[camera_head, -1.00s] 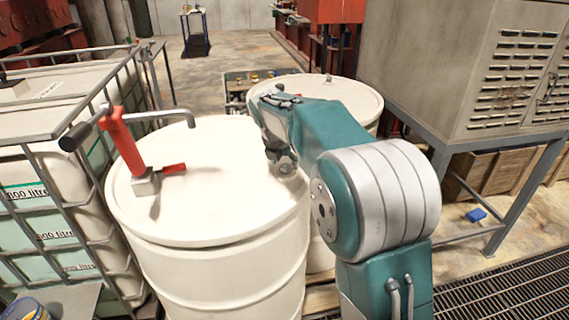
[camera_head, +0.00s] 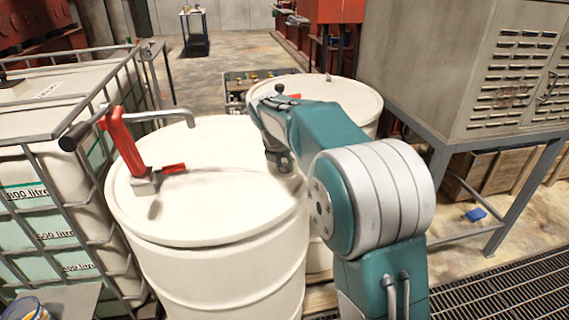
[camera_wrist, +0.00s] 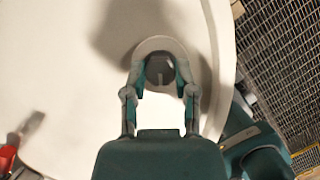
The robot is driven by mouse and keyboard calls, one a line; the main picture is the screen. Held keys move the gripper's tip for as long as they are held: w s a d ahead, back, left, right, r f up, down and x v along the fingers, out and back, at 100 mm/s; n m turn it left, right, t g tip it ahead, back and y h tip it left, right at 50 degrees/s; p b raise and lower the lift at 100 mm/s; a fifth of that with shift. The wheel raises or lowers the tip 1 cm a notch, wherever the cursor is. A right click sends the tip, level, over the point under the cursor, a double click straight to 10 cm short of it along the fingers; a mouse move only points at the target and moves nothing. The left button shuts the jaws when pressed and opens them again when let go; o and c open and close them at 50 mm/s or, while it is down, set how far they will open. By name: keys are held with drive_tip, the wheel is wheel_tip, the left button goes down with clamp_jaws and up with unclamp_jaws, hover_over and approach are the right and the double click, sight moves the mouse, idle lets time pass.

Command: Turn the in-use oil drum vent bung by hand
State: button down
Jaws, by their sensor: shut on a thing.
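The in-use oil drum (camera_head: 215,215) is a white drum with a red-handled pump (camera_head: 130,150) on the left of its lid. The vent bung (camera_wrist: 160,47) is a pale round piece near the lid's right edge in the wrist view. My gripper (camera_wrist: 162,82) has its two fingers on either side of the bung and is shut on it. In the head view my gripper (camera_head: 284,163) points down at the right side of the lid. There my wrist and fingers hide the bung.
A second white drum (camera_head: 350,95) stands behind my arm. A caged white tank (camera_head: 40,110) is close on the left. A grey louvred cabinet (camera_head: 440,60) on a metal stand is to the right, with floor grating (camera_head: 500,290) in front.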

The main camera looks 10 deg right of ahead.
drive_tip(key=m+g, duration=0.1)
drive_tip(key=m, duration=0.2)
drive_tip(key=m+h, duration=0.1)
drive_tip(key=m, duration=0.2)
drive_tip(key=shift+w+a+g+h, duration=0.2)
drive_tip(key=shift+g+h, duration=0.1)
drive_tip(key=shift+g, duration=0.1)
drive_tip(key=m+g, duration=0.1)
drive_tip(key=m, duration=0.2)
drive_tip(key=m+g, duration=0.1)
drive_tip(key=m, duration=0.2)
drive_tip(key=shift+w+d+m, duration=0.1)
drive_tip(key=shift+m, duration=0.2)
drive_tip(key=m+g, duration=0.1)
drive_tip(key=m, duration=0.2)
drive_tip(key=m+g+y, duration=0.1)
drive_tip(key=m, duration=0.2)
drive_tip(key=shift+w+g, duration=0.1)
drive_tip(key=shift+g, duration=0.2)
drive_tip(key=m+y, duration=0.1)
drive_tip(key=m, duration=0.2)
drive_tip(key=m+g+y, duration=0.1)
drive_tip(key=m, duration=0.2)
drive_tip(key=shift+d, duration=0.1)
drive_tip(key=shift+r+m, duration=0.1)
drive_tip(key=shift+m, duration=0.2)
drive_tip(key=shift+c, duration=2)
unclamp_jaws()
